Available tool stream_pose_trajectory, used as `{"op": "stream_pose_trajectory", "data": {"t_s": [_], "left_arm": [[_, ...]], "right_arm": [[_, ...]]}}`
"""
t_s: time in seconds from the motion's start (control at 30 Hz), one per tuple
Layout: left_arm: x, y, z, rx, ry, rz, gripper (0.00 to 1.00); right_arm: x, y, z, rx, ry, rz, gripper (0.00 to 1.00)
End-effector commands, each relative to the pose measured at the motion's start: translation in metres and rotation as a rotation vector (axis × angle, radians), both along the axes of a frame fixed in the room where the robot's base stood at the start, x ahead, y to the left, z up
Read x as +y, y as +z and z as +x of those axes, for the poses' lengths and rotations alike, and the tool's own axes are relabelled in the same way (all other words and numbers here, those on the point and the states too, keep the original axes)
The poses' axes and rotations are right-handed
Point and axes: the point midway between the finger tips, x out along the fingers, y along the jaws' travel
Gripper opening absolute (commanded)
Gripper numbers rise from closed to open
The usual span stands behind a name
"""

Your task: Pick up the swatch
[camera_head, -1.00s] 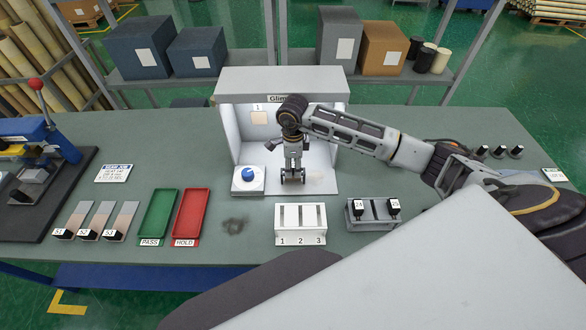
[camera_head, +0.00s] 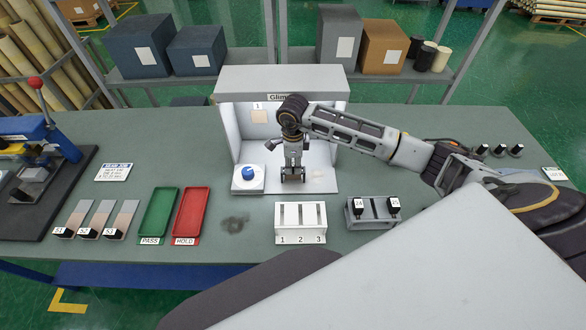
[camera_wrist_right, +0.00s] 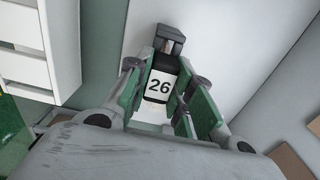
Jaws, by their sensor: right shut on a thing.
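My right gripper (camera_head: 293,175) reaches down inside the open-fronted light booth (camera_head: 283,80), just above or at its pale floor. In the right wrist view the fingers (camera_wrist_right: 160,98) are shut on a small dark-handled swatch (camera_wrist_right: 159,86) with a white "26" label. Its lower part is hidden between the fingers, and I cannot tell whether it touches the floor. A cream square (camera_head: 259,117) under a "1" label is on the booth's back wall. My left gripper is not in view.
A blue knob (camera_head: 248,173) stands left of the gripper. A white three-slot rack (camera_head: 300,220) is in front, with a grey rack (camera_head: 372,214) holding pieces "24" and "25" to its right. Green PASS (camera_head: 158,212) and red HOLD (camera_head: 191,212) trays lie left.

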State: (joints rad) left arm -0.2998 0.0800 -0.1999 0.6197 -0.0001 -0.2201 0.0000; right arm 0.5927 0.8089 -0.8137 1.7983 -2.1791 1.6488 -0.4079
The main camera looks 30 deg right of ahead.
Motion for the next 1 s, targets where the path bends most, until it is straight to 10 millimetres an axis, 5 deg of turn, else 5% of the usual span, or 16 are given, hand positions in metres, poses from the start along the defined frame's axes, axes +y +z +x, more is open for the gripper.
{"op": "stream_pose_trajectory", "data": {"t_s": [0.43, 1.0], "left_arm": [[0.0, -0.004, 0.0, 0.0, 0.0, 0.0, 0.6], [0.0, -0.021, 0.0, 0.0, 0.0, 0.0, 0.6]], "right_arm": [[0.0, 0.014, 0.001, -0.002, 0.0, 0.0, 0.0], [0.0, 0.086, 0.001, -0.002, 0.0, 0.0, 0.0]]}}
